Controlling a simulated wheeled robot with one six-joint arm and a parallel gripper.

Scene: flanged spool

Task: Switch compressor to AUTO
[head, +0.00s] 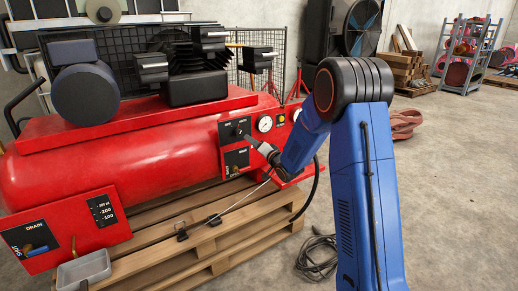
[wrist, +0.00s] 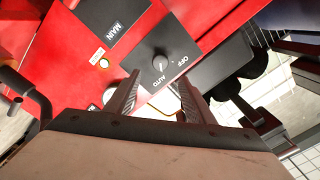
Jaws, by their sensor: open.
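The red compressor (head: 170,150) carries a black switch panel with a round black selector knob (wrist: 161,64). In the wrist view, OFF is printed to the right of the knob and AUTO below it. A short white mark shows on the knob, but I cannot tell surely which word it points to. My gripper (wrist: 158,79) is open, its two fingers apart with nothing between them. The fingertips are close to the panel, near the AUTO side of the knob, not closed around it.
A gauge (head: 264,123) and a lamp (head: 281,117) sit right of the switch. The MAIN panel (wrist: 113,30) lies below it on the compressor. The drain panel (head: 40,243) is at the left. The compressor stands on a wooden pallet (head: 180,260); a cable (head: 317,258) lies on the floor.

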